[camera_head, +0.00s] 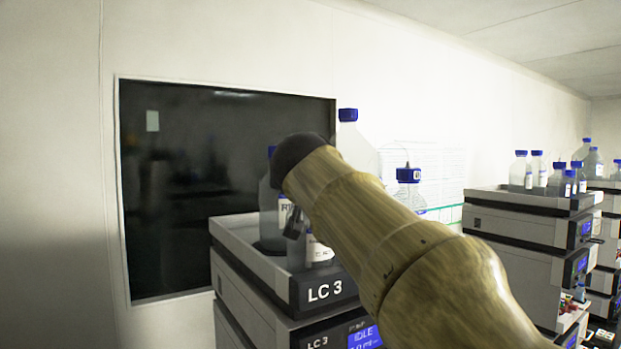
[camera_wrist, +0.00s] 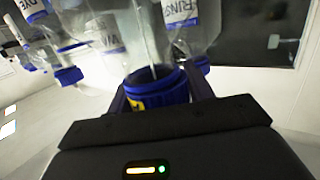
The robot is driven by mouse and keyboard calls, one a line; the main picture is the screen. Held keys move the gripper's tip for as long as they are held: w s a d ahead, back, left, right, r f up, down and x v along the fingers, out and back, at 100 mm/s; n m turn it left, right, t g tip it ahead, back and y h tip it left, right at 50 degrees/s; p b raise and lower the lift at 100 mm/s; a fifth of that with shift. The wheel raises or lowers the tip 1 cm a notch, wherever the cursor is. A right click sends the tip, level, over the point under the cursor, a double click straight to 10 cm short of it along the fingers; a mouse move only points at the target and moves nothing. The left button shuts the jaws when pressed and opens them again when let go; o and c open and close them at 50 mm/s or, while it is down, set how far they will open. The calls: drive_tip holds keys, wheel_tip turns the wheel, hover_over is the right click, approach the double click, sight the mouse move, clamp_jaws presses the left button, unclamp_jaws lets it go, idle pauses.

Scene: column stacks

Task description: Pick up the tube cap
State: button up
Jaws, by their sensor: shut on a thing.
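A blue cap (camera_wrist: 160,92) with a yellow mark sits between the dark jaws of my gripper (camera_wrist: 160,98) in the wrist view. My gripper is shut on it. The cap's dark open end shows, and a thin pale tube (camera_wrist: 150,42) runs from it toward the top of the picture. Clear bottles lie close behind it in that view. In the head view my arm hides most of the gripper. A blue cap with a dark nub (camera_head: 409,174) shows right of my arm there; I cannot tell whether it is the held one.
The LC 3 stack (camera_head: 290,285) carries clear bottles, including a labelled one (camera_head: 270,215), in its top tray. A tall blue-capped bottle (camera_head: 357,150) stands behind my arm. More stacks with bottles (camera_head: 520,172) stand at right. A dark window (camera_head: 200,180) is in the left wall.

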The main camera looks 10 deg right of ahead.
drive_tip(key=shift+s, duration=0.25)
drive_tip(key=shift+w+r, duration=0.1)
drive_tip(key=shift+r, duration=0.2)
wheel_tip(320, 180, up, 9)
drive_tip(key=shift+w+d+r+p, duration=0.1)
drive_tip(key=shift+w+r+p, duration=0.1)
drive_tip(key=shift+p, duration=0.8)
drive_tip(key=shift+s, duration=0.25)
